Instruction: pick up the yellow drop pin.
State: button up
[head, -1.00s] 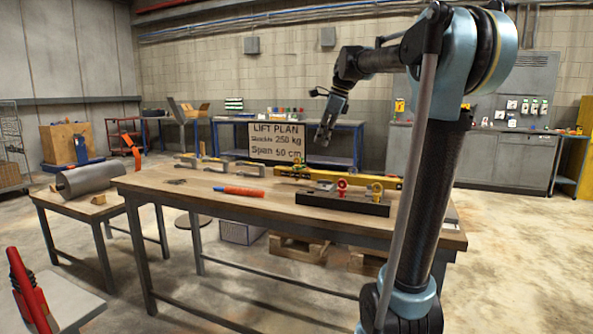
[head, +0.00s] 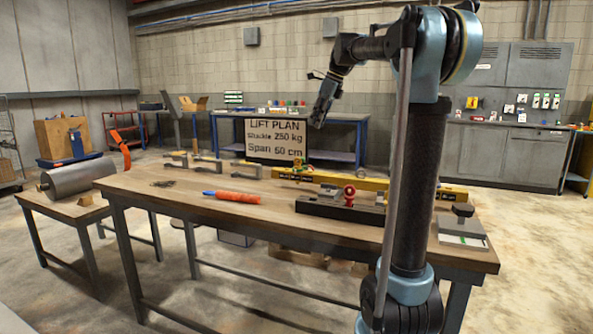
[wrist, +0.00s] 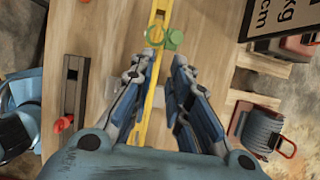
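My gripper (head: 318,117) hangs high above the far side of the long wooden table, apart from everything on it. In the wrist view its two fingers (wrist: 165,64) are spread with nothing held between them. A black block (head: 318,207) lies near the table's front edge with a red ring-shaped piece (head: 349,191) on it; the block also shows at the left in the wrist view (wrist: 74,88). The small yellow piece seen earlier on this block is now hidden behind my arm. I cannot make out a yellow drop pin for certain.
A long yellow beam (head: 370,183) lies behind the block, with a green shackle (wrist: 175,39) by it. An orange-handled tool (head: 236,198) and several clamps (head: 205,166) lie left.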

jog(key=shift+a+x, duration=0.25)
jog(key=shift+x, duration=3.95)
jog(key=shift+a+x, duration=0.2)
jog(key=shift+x, duration=4)
jog(key=shift+s+r, duration=0.2)
grip_shut()
